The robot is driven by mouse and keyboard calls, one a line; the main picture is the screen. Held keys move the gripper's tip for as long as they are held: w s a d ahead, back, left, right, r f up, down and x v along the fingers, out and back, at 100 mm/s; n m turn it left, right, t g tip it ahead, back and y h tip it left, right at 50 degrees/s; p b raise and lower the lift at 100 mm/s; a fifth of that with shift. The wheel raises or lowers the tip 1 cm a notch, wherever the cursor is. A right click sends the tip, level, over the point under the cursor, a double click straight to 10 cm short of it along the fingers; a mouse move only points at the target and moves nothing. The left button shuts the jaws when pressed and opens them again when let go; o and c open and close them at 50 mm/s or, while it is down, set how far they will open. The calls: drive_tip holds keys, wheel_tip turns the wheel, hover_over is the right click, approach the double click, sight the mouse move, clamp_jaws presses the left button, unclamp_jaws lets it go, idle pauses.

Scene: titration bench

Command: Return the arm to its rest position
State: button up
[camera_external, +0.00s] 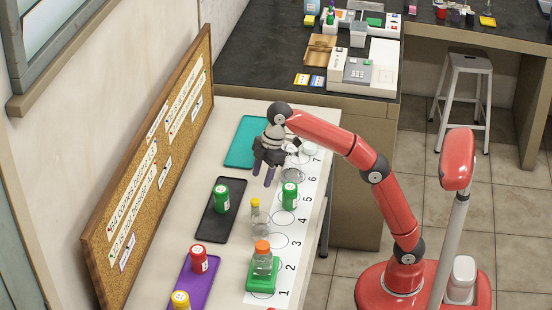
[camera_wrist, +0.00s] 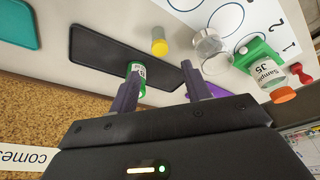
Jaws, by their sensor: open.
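My red arm reaches left across the bench, and my gripper (camera_external: 263,178) hangs over the white bench top between the teal tray (camera_external: 240,150) and the number strip (camera_external: 304,228). Its two dark purple fingers point down and are apart, with nothing seen between them. In the wrist view my gripper (camera_wrist: 161,72) also shows open and empty. A green-capped bottle (camera_external: 221,200) stands on the black tray (camera_external: 211,229); in the wrist view this bottle (camera_wrist: 139,70) is partly hidden behind the left finger.
Near the strip stand a yellow-capped bottle (camera_external: 255,209), clear glassware (camera_external: 262,228), another green bottle (camera_external: 290,196) and an orange-capped bottle (camera_external: 263,262) in a green holder. A red bottle (camera_external: 199,262) stands on the purple tray (camera_external: 212,292). A corkboard (camera_external: 150,170) borders the left.

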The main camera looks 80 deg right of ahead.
drive_tip(key=s+d+f+m+t+b, duration=0.2)
drive_tip(key=s+d+f+m, duration=0.1)
drive_tip(key=s, duration=0.4)
drive_tip(key=s+d+f+m+t+b, duration=0.1)
drive_tip(key=s+d+f+m+t, duration=0.2)
drive_tip(key=s+d+f, duration=0.2)
drive_tip(key=s+d+f+m+t+h+b, duration=0.1)
drive_tip(key=s+d+f+m+t+b, duration=0.1)
drive_tip(key=s, duration=0.7)
drive_tip(key=shift+d+f+m+b, duration=0.35)
drive_tip(key=shift+d+f+m, duration=0.55)
drive_tip(key=shift+d+f, duration=0.55)
drive_tip(key=s+a+f+g+h+p, duration=0.1)
drive_tip(key=s+a+f+g+p, duration=0.2)
drive_tip(key=f, duration=0.7)
drive_tip(key=s+a+p, duration=0.2)
drive_tip(key=s+p, duration=0.1)
drive_tip(key=s, duration=0.1)
drive_tip(key=shift+n+g, duration=0.4)
